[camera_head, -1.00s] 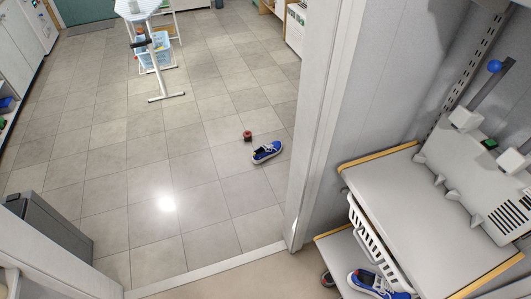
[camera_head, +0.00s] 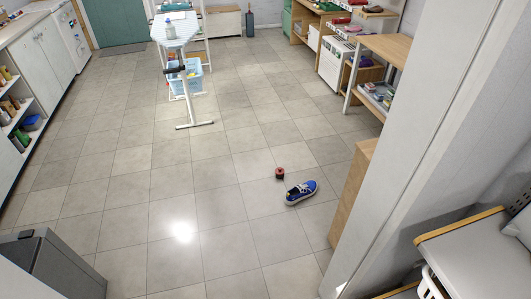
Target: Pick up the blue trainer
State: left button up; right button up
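A blue trainer (camera_head: 301,192) with a white sole and laces lies on the grey tiled floor, right of the middle of the head view. It stands by itself, with a small red and dark object (camera_head: 280,173) on the floor just behind it. Neither of my grippers shows in the head view.
A white wall end (camera_head: 415,130) and a wooden panel (camera_head: 352,195) bound the floor on the right. A grey bin (camera_head: 50,265) stands at the lower left. An ironing board (camera_head: 176,27) with a blue basket (camera_head: 186,80) stands farther back. The tiled floor between is clear.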

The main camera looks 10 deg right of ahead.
aim_at(300, 191)
jog(key=i+j+u, duration=0.1)
jog(key=i, duration=0.6)
jog(key=i+j+u, duration=0.1)
jog(key=i+j, duration=0.15)
jog(key=i, duration=0.45)
jog(key=i+j, duration=0.1)
jog(key=i, duration=0.6)
jog(key=i+j, duration=0.1)
jog(key=i, duration=0.75)
jog(key=i+z, duration=0.1)
jog(key=i, duration=0.75)
jog(key=i+z, duration=0.55)
jog(key=z, duration=0.25)
jog(key=i+j+z, duration=0.2)
jog(key=z, duration=0.25)
jog(key=i+j+z, duration=0.4)
jog(key=i+z, duration=0.2)
jog(key=z, duration=0.25)
jog(key=i+j+z, duration=0.15)
jog(key=z, duration=0.3)
jog(key=i+j+z, duration=0.1)
jog(key=z, duration=0.3)
jog(key=i+j+z, duration=0.1)
jog(key=j+z, duration=0.35)
jog(key=i+j+z, duration=0.1)
jog(key=z, duration=0.35)
jog(key=j+z, duration=0.3)
jog(key=z, duration=0.15)
